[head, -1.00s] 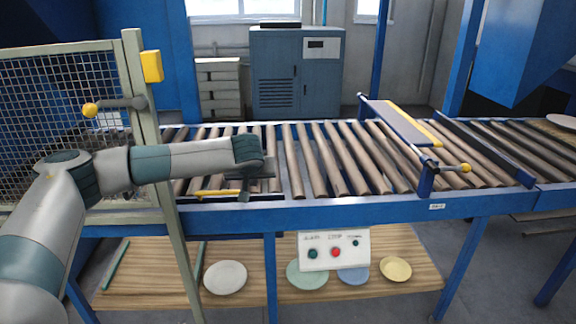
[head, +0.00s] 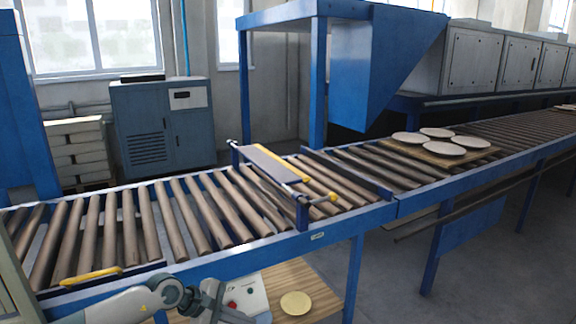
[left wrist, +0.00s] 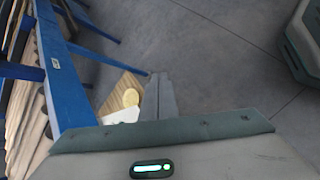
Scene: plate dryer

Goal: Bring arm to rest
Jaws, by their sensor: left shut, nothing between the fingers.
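My left arm comes in low from the left in the head view. Its gripper (head: 228,302) is in front of the roller conveyor (head: 350,223), below the frame's front rail, and it partly covers the white button box (head: 254,296). In the left wrist view the two dark fingers (left wrist: 160,82) lie together with nothing between them, pointing over the grey floor. The conveyor's blue rail (left wrist: 62,85) runs along the left there, apart from the fingers. My right gripper is in neither view.
A yellow plate (head: 296,303) lies on the wooden lower shelf (head: 325,300); it also shows in the left wrist view (left wrist: 130,97). Several pale plates (head: 455,146) lie on a board on the conveyor at right. A hinged blue gate (head: 270,164) crosses the rollers. Floor in front is clear.

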